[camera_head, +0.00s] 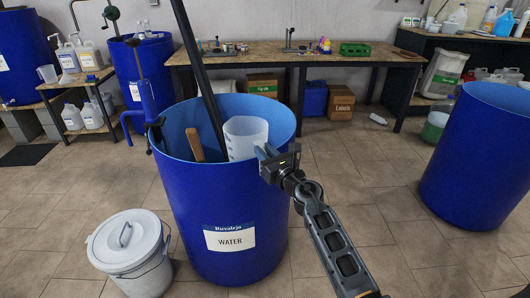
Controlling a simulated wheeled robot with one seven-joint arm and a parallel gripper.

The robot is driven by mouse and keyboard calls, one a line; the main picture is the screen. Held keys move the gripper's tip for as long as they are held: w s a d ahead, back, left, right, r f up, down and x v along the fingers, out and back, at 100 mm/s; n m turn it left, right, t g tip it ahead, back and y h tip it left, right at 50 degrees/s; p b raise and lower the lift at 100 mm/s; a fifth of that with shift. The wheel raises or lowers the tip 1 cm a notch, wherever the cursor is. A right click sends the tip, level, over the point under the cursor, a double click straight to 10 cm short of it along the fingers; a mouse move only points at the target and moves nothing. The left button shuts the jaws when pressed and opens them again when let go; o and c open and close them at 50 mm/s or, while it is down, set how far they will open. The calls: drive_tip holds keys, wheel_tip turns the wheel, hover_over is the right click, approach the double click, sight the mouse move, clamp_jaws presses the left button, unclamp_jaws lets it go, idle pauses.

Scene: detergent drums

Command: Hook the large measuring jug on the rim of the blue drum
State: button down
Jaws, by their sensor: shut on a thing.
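The blue drum (190,210) stands open in the middle, with a white WATER label on its front. The large measuring jug (245,140), whitish and translucent, is upright at the drum's mouth, inside the right part of the rim. Its lower part is hidden behind the drum's front wall. My gripper (267,155) is at the right rim of the drum, beside the jug, and is shut on the jug. The jug's handle is hidden by the gripper, and I cannot tell whether it sits over the rim.
A black pole (198,70) and a wooden paddle (195,145) stand in the drum. A blue pump (147,100) is at its left rim. A white lidded bucket (130,250) stands at front left. Another blue drum (475,165) is at right. Floor between the drums is clear.

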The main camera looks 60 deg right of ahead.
drive_tip(key=shift+f+b, duration=0.85)
drive_tip(key=shift+f, duration=0.25)
drive_tip(key=c, duration=0.9)
unclamp_jaws()
drive_tip(key=shift+s, duration=0.1)
drive_tip(key=shift+v, duration=3.85)
